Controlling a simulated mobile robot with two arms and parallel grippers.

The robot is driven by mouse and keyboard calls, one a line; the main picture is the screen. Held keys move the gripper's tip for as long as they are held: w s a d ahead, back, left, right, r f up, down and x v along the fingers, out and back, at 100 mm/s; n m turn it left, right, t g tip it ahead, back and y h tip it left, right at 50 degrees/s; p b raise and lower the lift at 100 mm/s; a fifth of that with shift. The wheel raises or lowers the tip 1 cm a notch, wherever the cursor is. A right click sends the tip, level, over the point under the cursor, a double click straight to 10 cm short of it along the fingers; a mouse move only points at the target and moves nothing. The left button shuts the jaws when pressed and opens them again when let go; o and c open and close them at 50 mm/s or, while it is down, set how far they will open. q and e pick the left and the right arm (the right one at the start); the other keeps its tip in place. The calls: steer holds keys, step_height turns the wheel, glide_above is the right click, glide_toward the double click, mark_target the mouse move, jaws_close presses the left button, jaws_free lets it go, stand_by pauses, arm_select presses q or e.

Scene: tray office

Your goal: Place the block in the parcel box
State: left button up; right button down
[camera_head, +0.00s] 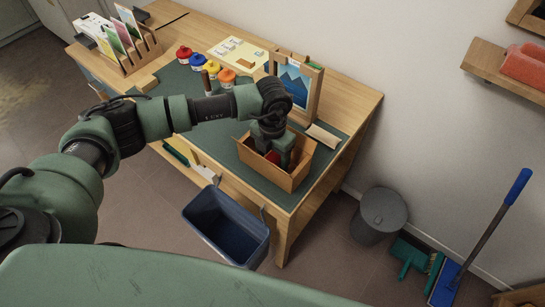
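The parcel box (293,180) is an open brown carton on the green mat of the desk, near its front right corner. My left gripper (272,150) points down into the box from above, its fingers inside the opening. A small red block (272,157) shows between and just below the fingers, within the box. The fingers hide part of it, and I cannot tell whether they hold it or whether it touches the box floor. My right gripper is not in view.
A framed picture (294,84) stands right behind the box. Several paint jars (226,77) and a file rack (128,50) stand farther left on the desk. A blue bin (226,226) hangs at the desk front. A grey bin (380,214) stands on the floor at right.

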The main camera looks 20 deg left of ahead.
mark_target(272, 161)
arm_select(q)
steer(key=shift+r, duration=0.15)
step_height(272, 161, up, 12)
steer(key=b, duration=0.2)
stand_by(0.7)
